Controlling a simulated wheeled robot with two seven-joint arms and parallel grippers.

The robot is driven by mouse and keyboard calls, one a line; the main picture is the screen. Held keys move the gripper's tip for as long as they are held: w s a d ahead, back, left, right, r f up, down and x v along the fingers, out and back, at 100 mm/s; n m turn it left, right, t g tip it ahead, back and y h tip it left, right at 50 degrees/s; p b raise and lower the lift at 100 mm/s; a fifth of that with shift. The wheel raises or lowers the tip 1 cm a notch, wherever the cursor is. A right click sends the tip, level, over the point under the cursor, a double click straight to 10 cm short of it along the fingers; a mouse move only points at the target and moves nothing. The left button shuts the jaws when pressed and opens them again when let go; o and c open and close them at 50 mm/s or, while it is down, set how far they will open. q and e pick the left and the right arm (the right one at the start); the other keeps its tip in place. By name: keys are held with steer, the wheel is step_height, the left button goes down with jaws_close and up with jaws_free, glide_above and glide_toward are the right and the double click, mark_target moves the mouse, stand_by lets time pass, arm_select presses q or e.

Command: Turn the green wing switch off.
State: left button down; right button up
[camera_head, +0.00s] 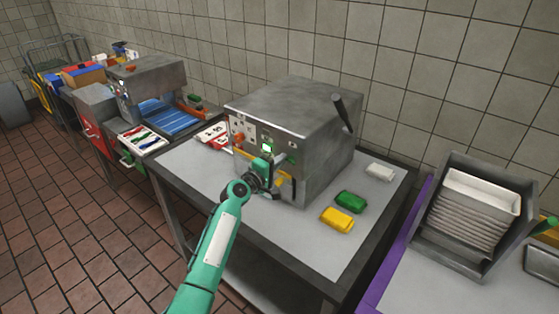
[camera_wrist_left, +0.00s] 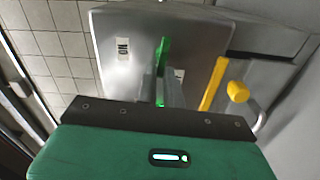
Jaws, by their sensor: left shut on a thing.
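The grey metal machine (camera_head: 310,122) stands on the table, with switches and labels on its front panel. In the left wrist view the green wing switch (camera_wrist_left: 163,52) stands upright in the picture, with its lower part between my fingers. My left gripper (camera_wrist_left: 163,88) is shut on it, close to the panel. A white label (camera_wrist_left: 123,48) is left of the switch, and another (camera_wrist_left: 179,75) is partly hidden by a finger. In the head view my left gripper (camera_head: 270,162) is at the machine's front and hides part of the panel. My right gripper is not in view.
A yellow handle (camera_wrist_left: 214,84) is close to the right of my fingers. Green (camera_head: 351,201) and yellow (camera_head: 337,218) blocks and a white one (camera_head: 380,172) lie right of the machine. A black lever (camera_head: 341,110) sticks up on its right side. The table's front right is clear.

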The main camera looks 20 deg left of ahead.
arm_select(q)
steer(key=shift+f+n, duration=0.1)
steer(key=shift+n, duration=0.4)
steer(key=c, duration=1.5)
jaws_free()
steer(key=shift+c, duration=0.2)
steer(key=shift+s+a, duration=0.1)
steer(key=b+v, duration=0.3)
steer(key=v, duration=1)
steer(key=shift+s, duration=0.3)
